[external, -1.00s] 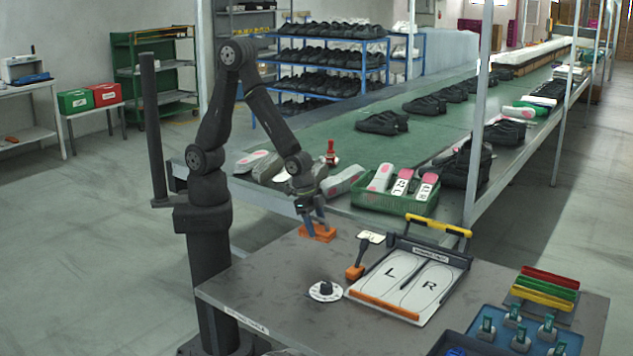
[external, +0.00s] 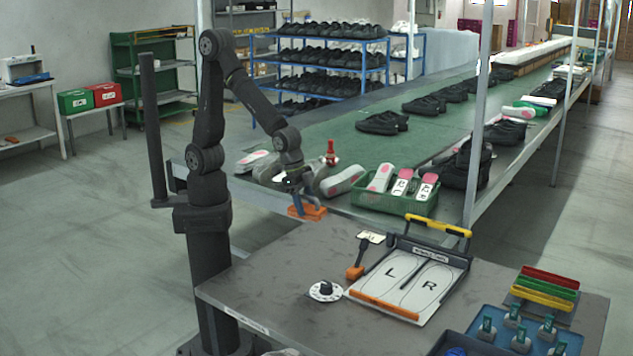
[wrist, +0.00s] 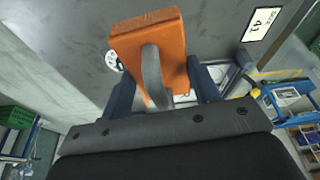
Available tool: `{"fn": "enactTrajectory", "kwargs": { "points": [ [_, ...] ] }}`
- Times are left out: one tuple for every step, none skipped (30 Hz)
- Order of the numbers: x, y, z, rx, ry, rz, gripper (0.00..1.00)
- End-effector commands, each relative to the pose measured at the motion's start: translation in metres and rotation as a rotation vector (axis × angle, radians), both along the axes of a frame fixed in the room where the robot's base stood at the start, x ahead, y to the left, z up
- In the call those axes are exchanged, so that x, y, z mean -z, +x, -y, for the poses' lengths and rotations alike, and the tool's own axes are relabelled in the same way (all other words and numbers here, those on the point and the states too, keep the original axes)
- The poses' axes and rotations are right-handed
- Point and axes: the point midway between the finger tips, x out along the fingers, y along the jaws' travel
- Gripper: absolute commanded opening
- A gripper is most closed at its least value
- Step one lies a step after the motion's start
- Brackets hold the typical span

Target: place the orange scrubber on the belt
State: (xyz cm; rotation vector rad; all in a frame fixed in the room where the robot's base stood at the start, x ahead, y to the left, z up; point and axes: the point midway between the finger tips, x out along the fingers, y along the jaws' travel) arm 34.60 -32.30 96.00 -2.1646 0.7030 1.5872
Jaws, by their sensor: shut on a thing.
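The orange scrubber (external: 308,213) is a block with a grey handle, held in my gripper (external: 297,203). In the external view it is off the grey table, near its far left edge and in front of the belt's near end. In the wrist view the scrubber (wrist: 150,48) sits between the two fingers of my gripper (wrist: 162,85), which are shut on it. The green belt (external: 345,150) runs from the near left to the far right, behind the scrubber. My gripper hides part of the scrubber's handle.
A green crate (external: 390,205) of shoe forms and a small red-topped object (external: 330,155) stand at the belt's near end. Grey shoe forms (external: 343,181) lie beside them. Black shoes (external: 383,123) sit along the belt. The table holds a sizing board (external: 412,280).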

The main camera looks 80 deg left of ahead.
Motion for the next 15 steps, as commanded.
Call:
{"fn": "enactTrajectory", "kwargs": {
  "points": [
    [0.002,0.011,-0.006,-0.023,0.003,-0.003,0.33],
    [0.002,0.016,-0.009,-0.034,0.004,-0.003,0.33],
    [0.002,0.024,-0.012,-0.049,0.004,-0.003,0.33],
    [0.001,0.030,-0.016,-0.061,0.004,-0.003,0.33],
    [0.001,0.037,-0.019,-0.074,0.004,-0.002,0.33],
    [0.000,0.046,-0.024,-0.091,0.004,-0.002,0.33],
    [0.000,0.053,-0.029,-0.106,0.004,-0.002,0.33],
    [0.000,0.062,-0.034,-0.121,0.004,-0.002,0.33],
    [0.000,0.073,-0.041,-0.144,0.005,-0.002,0.33],
    [-0.001,0.081,-0.047,-0.162,0.006,-0.002,0.33],
    [-0.002,0.091,-0.054,-0.181,0.006,-0.002,0.33],
    [-0.002,0.103,-0.064,-0.208,0.007,-0.003,0.33],
    [-0.002,0.113,-0.072,-0.228,0.007,-0.003,0.33],
    [-0.002,0.122,-0.080,-0.246,0.006,-0.003,0.33],
    [-0.003,0.134,-0.091,-0.274,0.005,-0.002,0.33]
  ]
}}
